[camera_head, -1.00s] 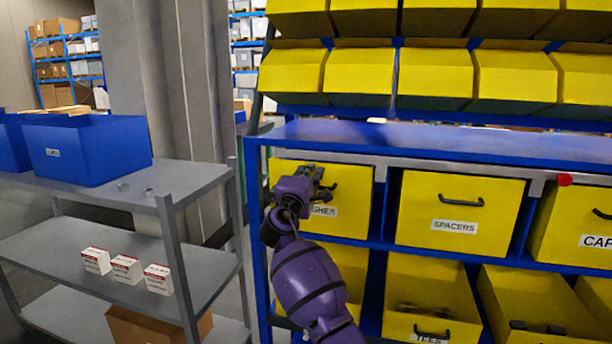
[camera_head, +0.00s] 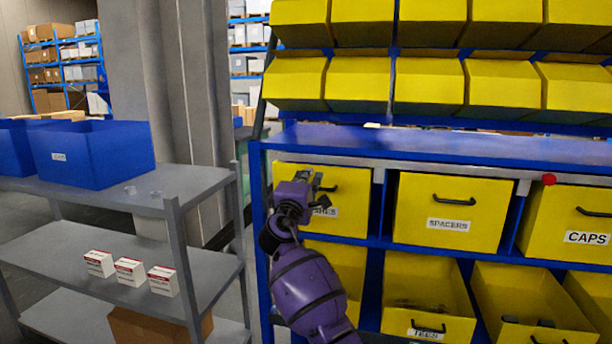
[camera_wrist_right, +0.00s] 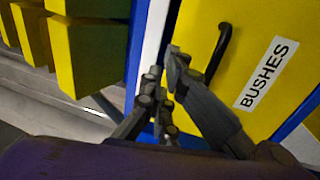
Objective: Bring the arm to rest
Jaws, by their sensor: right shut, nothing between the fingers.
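My right arm (camera_head: 308,290), purple, rises from the bottom of the head view. It is bent, with the wrist in front of the yellow BUSHES drawer (camera_head: 350,179). My right gripper (camera_head: 312,182) is dark grey, shut and empty, and covers part of that drawer's label. In the right wrist view the gripper (camera_wrist_right: 164,75) shows close before the drawer's yellow front (camera_wrist_right: 270,30), beside its black handle (camera_wrist_right: 219,50). I cannot tell whether the fingers touch the front. My left gripper is not in view.
The blue rack (camera_head: 262,215) holds a SPACERS drawer (camera_head: 420,210), a CAPS drawer (camera_head: 570,218) and open yellow bins below. A grey shelf (camera_head: 110,290) at left carries a blue bin (camera_head: 100,155) and small white boxes (camera_head: 130,271). A narrow floor gap lies between them.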

